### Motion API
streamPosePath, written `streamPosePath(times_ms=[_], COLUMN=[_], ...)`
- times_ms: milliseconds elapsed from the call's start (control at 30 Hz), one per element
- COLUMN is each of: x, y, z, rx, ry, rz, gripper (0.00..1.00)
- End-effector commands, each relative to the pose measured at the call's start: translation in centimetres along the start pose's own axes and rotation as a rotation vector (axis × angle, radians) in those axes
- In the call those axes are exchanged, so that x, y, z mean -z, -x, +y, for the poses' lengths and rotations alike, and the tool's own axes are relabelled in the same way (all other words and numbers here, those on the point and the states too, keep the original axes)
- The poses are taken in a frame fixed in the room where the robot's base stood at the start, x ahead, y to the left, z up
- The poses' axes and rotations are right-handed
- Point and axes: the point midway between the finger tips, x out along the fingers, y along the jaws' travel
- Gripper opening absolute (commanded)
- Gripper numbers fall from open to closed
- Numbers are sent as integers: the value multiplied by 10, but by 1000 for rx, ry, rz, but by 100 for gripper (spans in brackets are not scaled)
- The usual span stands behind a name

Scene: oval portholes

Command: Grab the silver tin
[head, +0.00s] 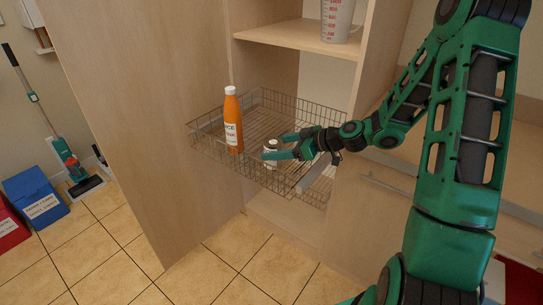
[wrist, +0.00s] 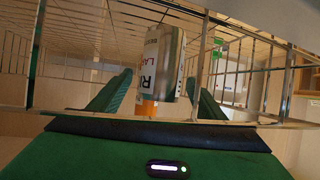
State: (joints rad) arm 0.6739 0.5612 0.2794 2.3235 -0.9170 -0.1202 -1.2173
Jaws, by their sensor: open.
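The silver tin (head: 269,160) stands in the pull-out wire basket (head: 205,140), near its front. In the wrist view the tin (wrist: 168,62), with a white label and dark lettering, is large and central. My gripper (head: 275,147) is open, with one green finger on each side of the tin. In the wrist view my gripper (wrist: 160,78) shows a gap between each finger and the tin. The lower part of the tin is partly hidden by the finger and the basket wire in the head view.
An orange juice bottle (head: 233,120) stands in the basket, left of the tin. A shelf (head: 285,35) with a measuring jug (head: 337,20) is above. Wire rims surround the gripper closely.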

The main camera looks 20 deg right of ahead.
Motion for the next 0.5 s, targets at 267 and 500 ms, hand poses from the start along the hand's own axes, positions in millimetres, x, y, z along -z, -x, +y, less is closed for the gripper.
streamPosePath(times_ms=[267,500], x=[0,0], y=[-17,-17], z=[0,0], rx=[0,0], ry=[0,0], rz=[0,0], gripper=[70,34])
